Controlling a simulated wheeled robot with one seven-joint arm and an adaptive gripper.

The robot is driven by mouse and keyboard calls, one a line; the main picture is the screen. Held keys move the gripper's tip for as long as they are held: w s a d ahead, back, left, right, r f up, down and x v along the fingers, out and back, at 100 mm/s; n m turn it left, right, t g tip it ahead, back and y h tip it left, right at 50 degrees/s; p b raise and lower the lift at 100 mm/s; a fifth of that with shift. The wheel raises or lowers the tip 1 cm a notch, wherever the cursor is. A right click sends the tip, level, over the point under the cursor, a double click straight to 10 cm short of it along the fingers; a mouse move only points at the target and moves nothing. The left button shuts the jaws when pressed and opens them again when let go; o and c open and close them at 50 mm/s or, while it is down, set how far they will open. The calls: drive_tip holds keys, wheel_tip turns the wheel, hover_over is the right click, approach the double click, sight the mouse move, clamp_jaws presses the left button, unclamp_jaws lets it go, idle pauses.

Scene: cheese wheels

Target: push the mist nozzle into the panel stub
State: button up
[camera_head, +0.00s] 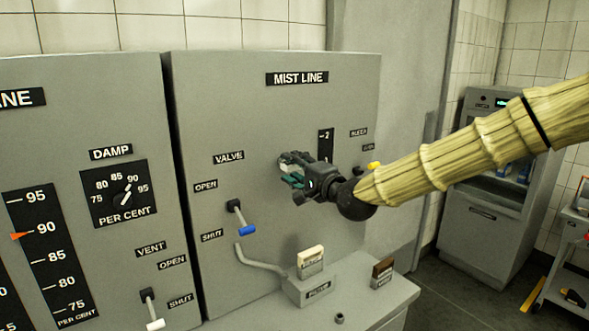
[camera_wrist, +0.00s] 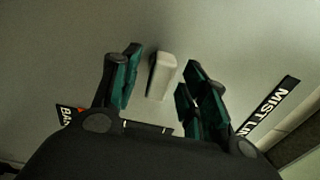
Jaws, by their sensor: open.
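My gripper (camera_head: 293,172), dark with teal finger pads, is at the mist line panel (camera_head: 270,120), right of the valve lever. In the wrist view my gripper (camera_wrist: 160,62) is open, one finger on each side of a pale, blunt piece (camera_wrist: 162,74) at the panel face. Gaps show between this piece and both fingers. I cannot tell whether it is the mist nozzle or the panel stub, nor whether one sits in the other. In the head view the fingers mostly hide that spot.
The valve lever (camera_head: 247,230) with a blue grip is below left of my gripper. A cream labelled block (camera_head: 310,262) stands on a grey box on the ledge (camera_head: 365,305), with a brown block (camera_head: 383,272) beside it. A grey cabinet (camera_head: 480,235) stands at right.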

drive_tip(key=shift+s, duration=0.1)
drive_tip(key=v, duration=1.2)
drive_tip(key=s+d+f+n+g+h, duration=0.15)
drive_tip(key=s+f, duration=0.25)
drive_tip(key=f, duration=1)
drive_tip(key=s+d+f+n+g+h, duration=0.1)
drive_tip(key=s+f+g+h, duration=0.2)
drive_tip(key=f, duration=1.1)
drive_tip(key=s+d+f+n+g+h, duration=0.1)
drive_tip(key=s+f+g, duration=0.35)
drive_tip(key=f, duration=0.95)
drive_tip(key=s+d+f+n+g+h, duration=0.1)
drive_tip(key=s+d+f+n+g, duration=0.1)
drive_tip(key=s+d+f, duration=0.2)
drive_tip(key=s+d+f+n+g+h, duration=0.1)
drive_tip(key=s+d+f, duration=0.4)
drive_tip(key=s+f, duration=0.6)
drive_tip(key=s+d+f+n+g+h+b, duration=0.1)
drive_tip(key=s+f, duration=0.6)
drive_tip(key=s, duration=1)
drive_tip(key=d+n+g+h, duration=0.1)
drive_tip(key=d+n+h, duration=0.1)
drive_tip(key=d+n, duration=0.1)
drive_tip(key=shift+s+d+f+g, duration=0.25)
drive_tip(key=shift+s+d+g, duration=0.05)
drive_tip(key=shift+d, duration=0.15)
